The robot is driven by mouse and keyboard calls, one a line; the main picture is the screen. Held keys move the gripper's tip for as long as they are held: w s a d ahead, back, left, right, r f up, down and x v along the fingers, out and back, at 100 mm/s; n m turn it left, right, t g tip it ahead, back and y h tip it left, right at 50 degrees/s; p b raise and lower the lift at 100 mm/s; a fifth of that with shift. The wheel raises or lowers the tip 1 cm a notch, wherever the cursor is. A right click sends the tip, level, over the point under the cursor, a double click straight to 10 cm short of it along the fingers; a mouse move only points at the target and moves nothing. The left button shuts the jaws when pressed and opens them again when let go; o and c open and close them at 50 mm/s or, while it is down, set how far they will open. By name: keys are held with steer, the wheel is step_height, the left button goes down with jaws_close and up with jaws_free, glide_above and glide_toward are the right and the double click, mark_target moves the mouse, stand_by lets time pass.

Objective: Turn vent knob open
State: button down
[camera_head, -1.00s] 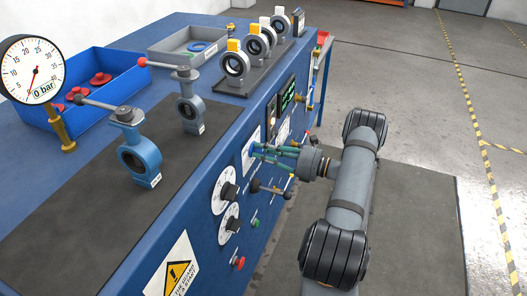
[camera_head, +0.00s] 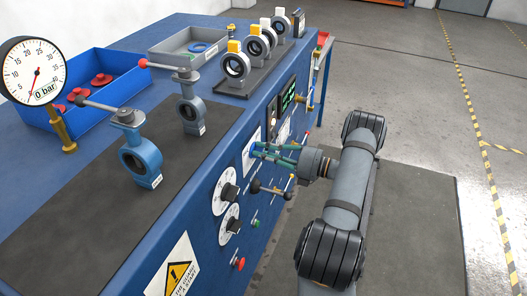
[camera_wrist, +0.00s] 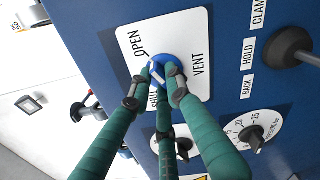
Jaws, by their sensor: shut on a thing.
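The blue vent knob (camera_wrist: 172,72) sits on a white plate (camera_wrist: 135,46) with the words OPEN, SHUT and VENT, on the front of the blue bench. A white mark shows on the knob's face, but the fingers partly cover it and the word SHUT, so its exact setting is unclear. My gripper (camera_wrist: 165,82) has green fingers closed around the knob in the wrist view. In the head view my gripper (camera_head: 257,151) reaches the panel from the right, and its fingers hide most of the knob.
A black lever handle (camera_head: 269,189) sticks out just below my gripper. Two round dials (camera_head: 228,191) are at its lower left. A black knob (camera_wrist: 287,46) by HOLD and CLAMP is at the right in the wrist view. The floor mat (camera_head: 420,220) is clear.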

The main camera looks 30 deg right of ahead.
stand_by(0.4)
steer(key=c, duration=1.9)
jaws_free()
steer(key=v, duration=1.2)
steer(key=x, duration=1.2)
steer(key=shift+w, duration=0.1)
